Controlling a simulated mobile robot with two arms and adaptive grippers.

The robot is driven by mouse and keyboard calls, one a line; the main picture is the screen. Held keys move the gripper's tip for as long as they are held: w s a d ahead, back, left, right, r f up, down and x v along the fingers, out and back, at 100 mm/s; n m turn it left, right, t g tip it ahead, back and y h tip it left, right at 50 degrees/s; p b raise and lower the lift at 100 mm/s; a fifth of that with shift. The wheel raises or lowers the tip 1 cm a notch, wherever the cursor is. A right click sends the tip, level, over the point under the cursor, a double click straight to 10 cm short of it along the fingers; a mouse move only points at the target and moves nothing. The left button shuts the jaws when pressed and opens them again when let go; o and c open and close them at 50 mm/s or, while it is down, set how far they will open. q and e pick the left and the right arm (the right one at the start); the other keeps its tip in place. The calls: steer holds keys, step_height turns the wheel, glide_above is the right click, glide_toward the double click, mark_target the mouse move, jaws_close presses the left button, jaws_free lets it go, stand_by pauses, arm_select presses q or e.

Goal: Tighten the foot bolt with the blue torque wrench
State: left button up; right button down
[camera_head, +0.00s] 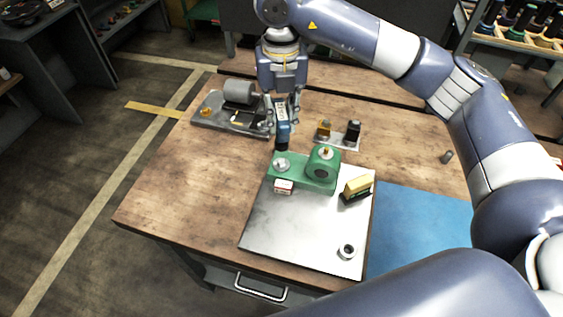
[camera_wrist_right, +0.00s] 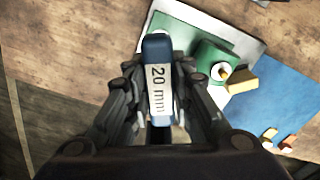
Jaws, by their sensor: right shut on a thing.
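My right gripper (camera_head: 283,122) is shut on a blue torque wrench (camera_head: 283,135), held upright above the workbench. In the right wrist view the wrench (camera_wrist_right: 157,75) sits between the fingers, with a white label reading "20 mm". Its dark lower end is just behind the left foot of a green bearing block (camera_head: 322,168); I cannot tell whether it touches. A foot bolt with a round washer (camera_head: 282,164) shows on that foot. The block (camera_wrist_right: 210,62) also shows in the wrist view, right of the wrench. My left gripper is not in view.
The block stands on a grey metal plate (camera_head: 290,232) with a yellow-and-black piece (camera_head: 357,187) and a dark ring (camera_head: 347,251). A motor fixture (camera_head: 239,92) is at back left, a small two-piece holder (camera_head: 338,138) behind. A blue mat (camera_head: 420,225) lies right, mostly clear.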

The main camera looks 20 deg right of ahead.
steer(key=shift+f+n+b, duration=0.1)
steer(key=shift+n+b, duration=0.6)
steer(key=shift+n, duration=0.5)
steer(key=n+b, duration=0.1)
steer(key=n, duration=0.2)
steer(key=shift+n, duration=0.3)
steer(key=shift+n+b, duration=0.7)
steer(key=shift+n, duration=0.5)
steer(key=n+b, duration=0.1)
steer(key=n, duration=0.2)
steer(key=shift+n, duration=0.3)
